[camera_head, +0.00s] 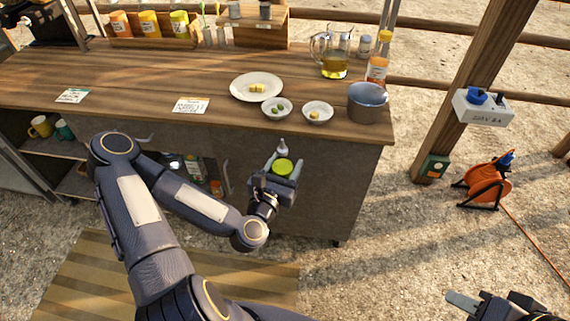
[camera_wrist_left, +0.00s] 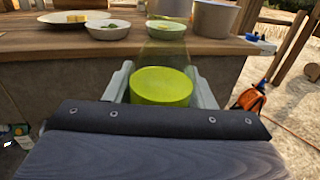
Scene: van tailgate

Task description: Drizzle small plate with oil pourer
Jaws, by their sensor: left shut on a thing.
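My left gripper (camera_head: 284,178) is shut on the oil pourer (camera_head: 283,166), in front of the counter's front panel and below its top edge. The pourer has a clear body with yellow-green oil and a pale spout; in the left wrist view the pourer (camera_wrist_left: 162,87) sits between both fingers. I cannot tell its exact tilt. The small white plate (camera_head: 246,93) lies on the counter with yellow cubes on it; the plate (camera_wrist_left: 58,18) also shows in the left wrist view. My right gripper (camera_head: 485,302) is partly cut off at the lower right, away from the counter; its opening is unclear.
Two small bowls, one with green olives (camera_head: 277,115) and one with a yellow piece (camera_head: 318,120), stand in front of the plate. A grey pot (camera_head: 368,104), glass jug (camera_head: 331,61) and orange bottle (camera_head: 378,70) stand right of it. The counter's left is mostly clear.

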